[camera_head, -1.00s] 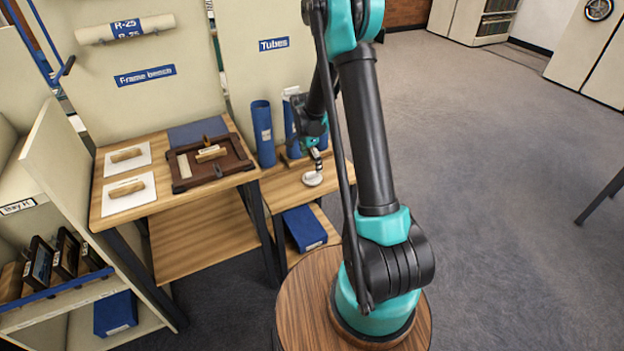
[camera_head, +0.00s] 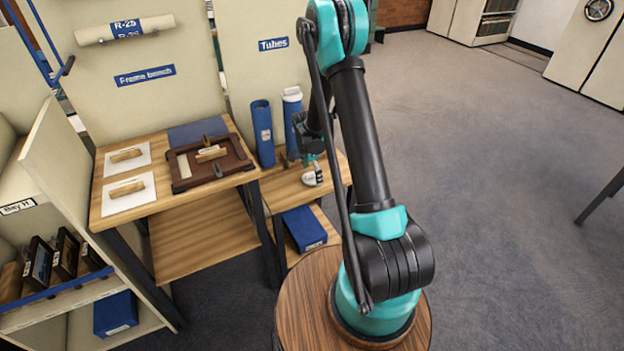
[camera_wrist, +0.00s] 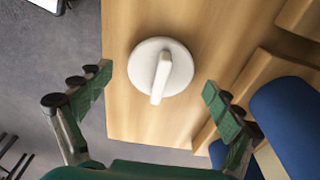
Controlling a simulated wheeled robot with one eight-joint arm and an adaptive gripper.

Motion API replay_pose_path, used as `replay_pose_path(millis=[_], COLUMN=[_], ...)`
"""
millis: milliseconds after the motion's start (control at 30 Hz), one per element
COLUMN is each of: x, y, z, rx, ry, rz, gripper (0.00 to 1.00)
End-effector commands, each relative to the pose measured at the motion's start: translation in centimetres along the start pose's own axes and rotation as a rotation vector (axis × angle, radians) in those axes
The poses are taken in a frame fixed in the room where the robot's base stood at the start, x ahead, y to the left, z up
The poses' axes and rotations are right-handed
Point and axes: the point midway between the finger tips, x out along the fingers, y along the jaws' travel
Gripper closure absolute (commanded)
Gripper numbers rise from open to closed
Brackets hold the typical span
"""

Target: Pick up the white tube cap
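The white tube cap (camera_wrist: 176,55) is a round disc with a raised bar handle across its middle. It lies on the light wooden table top (camera_wrist: 122,115) in the wrist view. My gripper (camera_wrist: 157,92) is open, its green-padded fingers apart at the left and right of the cap and not touching it. In the head view the cap (camera_head: 308,179) shows small on the tube bench, with my gripper (camera_head: 315,170) just over it and partly covering it.
A blue tube (camera_head: 263,135) stands at the bench's back left, beside another blue tube with a white top (camera_head: 292,110). In the wrist view, blue tubes (camera_wrist: 283,115) and a wooden rack (camera_wrist: 240,83) are close on the right. The frame bench (camera_head: 205,198) adjoins on the left.

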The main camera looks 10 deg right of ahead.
Motion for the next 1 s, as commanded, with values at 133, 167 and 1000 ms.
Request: replay_pose_path(millis=[133, 167, 1000], x=[0.0, 0.0, -3.0], y=[0.0, 0.0, 0.1], z=[0.0, 0.0, -0.3], rx=[0.0, 0.0, 0.0], ry=[0.0, 0.0, 0.0], rz=[0.0, 0.0, 0.0], gripper=[0.25, 0.29, 1.0])
